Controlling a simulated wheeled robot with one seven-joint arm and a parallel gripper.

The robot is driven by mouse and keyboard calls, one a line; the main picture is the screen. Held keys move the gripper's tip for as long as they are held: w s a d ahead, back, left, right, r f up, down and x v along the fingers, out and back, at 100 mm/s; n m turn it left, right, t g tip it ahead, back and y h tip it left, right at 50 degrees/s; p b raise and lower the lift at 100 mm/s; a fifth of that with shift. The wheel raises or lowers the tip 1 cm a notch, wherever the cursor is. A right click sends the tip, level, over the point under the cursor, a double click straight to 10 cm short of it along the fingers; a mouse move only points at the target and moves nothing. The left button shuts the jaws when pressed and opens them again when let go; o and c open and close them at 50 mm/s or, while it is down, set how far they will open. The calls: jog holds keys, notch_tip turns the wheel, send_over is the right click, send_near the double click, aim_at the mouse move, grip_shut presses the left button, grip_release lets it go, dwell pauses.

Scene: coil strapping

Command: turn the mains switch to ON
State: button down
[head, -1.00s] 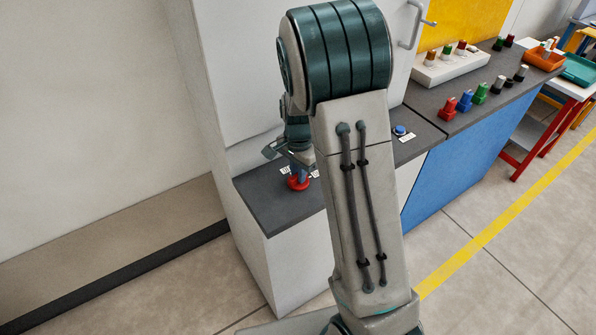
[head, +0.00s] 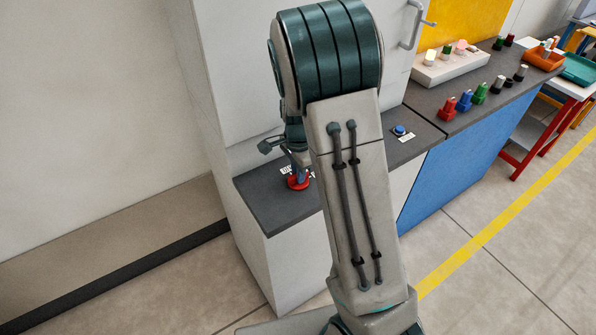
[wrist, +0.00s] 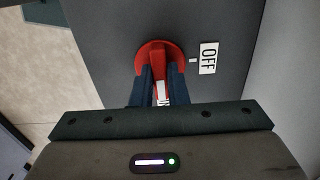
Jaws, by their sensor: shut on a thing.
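The mains switch is a red rotary knob (head: 298,183) on the dark grey top of the cabinet; it also shows in the wrist view (wrist: 158,48). My gripper (wrist: 160,80) is shut on the knob's raised red bar, with one dark finger on each side. The bar points along the fingers, away from the OFF label (wrist: 208,58), which lies to the right of the knob. A second white label (wrist: 165,102) shows in part between the fingers, its lettering mostly hidden by my gripper. In the head view my arm hides part of the cabinet top.
A blue push button (head: 399,130) is on the counter right of my arm. Behind it a white box (head: 450,68) carries several lamps, some glowing. Red, blue and green pegs (head: 465,102) stand farther right. A pale cabinet wall rises behind the switch.

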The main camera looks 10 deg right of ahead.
jog(key=c, duration=1.4)
grip_release()
jog(key=shift+c, duration=0.2)
jog(key=shift+r, duration=0.1)
notch_tip(320, 180, up, 14)
jog(key=b, duration=0.1)
